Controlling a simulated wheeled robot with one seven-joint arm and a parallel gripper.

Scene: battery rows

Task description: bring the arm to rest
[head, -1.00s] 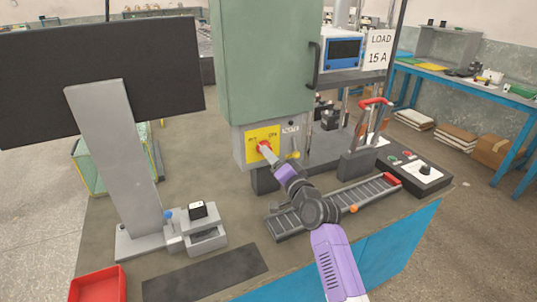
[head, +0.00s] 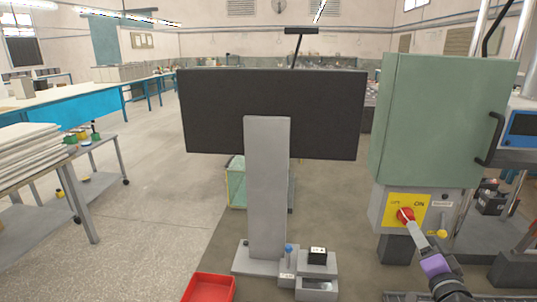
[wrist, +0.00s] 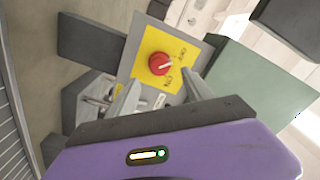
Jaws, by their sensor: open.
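My gripper (head: 414,228) is at the front of the grey switch box, close to the red rotary knob (head: 405,215) on its yellow OFF/ON plate (head: 391,210). In the wrist view my gripper (wrist: 163,88) is open, its two grey fingers spread with nothing held between them. The red knob (wrist: 160,64) shows just beyond the fingertips, apart from them in that view. In the head view the fingers overlap the knob's lower edge. Most of my arm is cut off at the lower right of the head view.
The green cabinet (head: 435,120) stands above the switch box. A dark panel on a grey post (head: 267,190) is left of it. A small fixture with a black block (head: 317,255) and a red tray (head: 208,288) are at the front. Floor at left is open.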

